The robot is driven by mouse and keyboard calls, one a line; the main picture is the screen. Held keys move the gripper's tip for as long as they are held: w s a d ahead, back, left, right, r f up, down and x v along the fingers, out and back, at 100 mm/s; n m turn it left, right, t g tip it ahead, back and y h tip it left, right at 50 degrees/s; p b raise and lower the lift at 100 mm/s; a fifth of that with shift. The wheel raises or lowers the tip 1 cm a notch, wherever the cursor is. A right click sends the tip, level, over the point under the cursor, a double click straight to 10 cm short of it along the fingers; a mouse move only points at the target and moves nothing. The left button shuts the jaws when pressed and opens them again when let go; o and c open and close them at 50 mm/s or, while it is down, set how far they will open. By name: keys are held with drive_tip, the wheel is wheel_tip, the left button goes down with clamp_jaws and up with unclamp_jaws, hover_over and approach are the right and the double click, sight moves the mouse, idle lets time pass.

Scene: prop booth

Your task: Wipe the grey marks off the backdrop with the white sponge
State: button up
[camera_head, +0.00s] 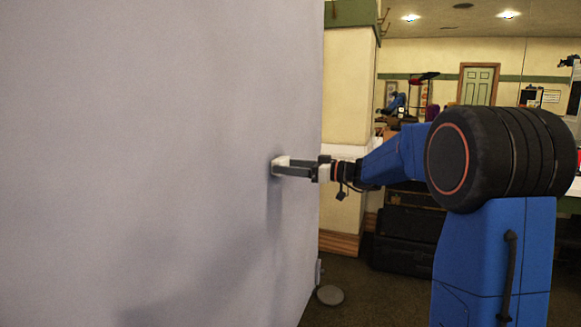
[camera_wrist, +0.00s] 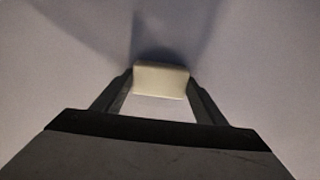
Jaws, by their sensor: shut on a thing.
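The backdrop (camera_head: 150,140) is a large pale grey-lilac upright panel filling the left of the head view. It also fills the background of the wrist view (camera_wrist: 60,70). My gripper (camera_head: 282,167) is at the backdrop near its right edge. It is shut on the white sponge (camera_wrist: 161,80), a small off-white block between the fingertips. In the head view the sponge (camera_head: 281,161) appears to be against the backdrop or very close to it. I see shadows on the backdrop but cannot make out distinct grey marks; some of the surface behind the sponge is hidden.
The backdrop ends at a vertical edge, with a round grey base (camera_head: 330,295) on the floor beside it. Black cases (camera_head: 405,240) stand behind my arm. A cream pillar (camera_head: 347,90) and a green door (camera_head: 478,85) are farther back.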

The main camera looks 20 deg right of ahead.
drive_tip(key=shift+s+a, duration=0.8)
drive_tip(key=shift+s, duration=0.25)
drive_tip(key=shift+s+a, duration=0.75)
drive_tip(key=shift+s, duration=0.3)
drive_tip(key=v, duration=0.6)
drive_tip(key=shift+d, duration=0.1)
drive_tip(key=v, duration=0.3)
drive_tip(key=shift+w, duration=0.1)
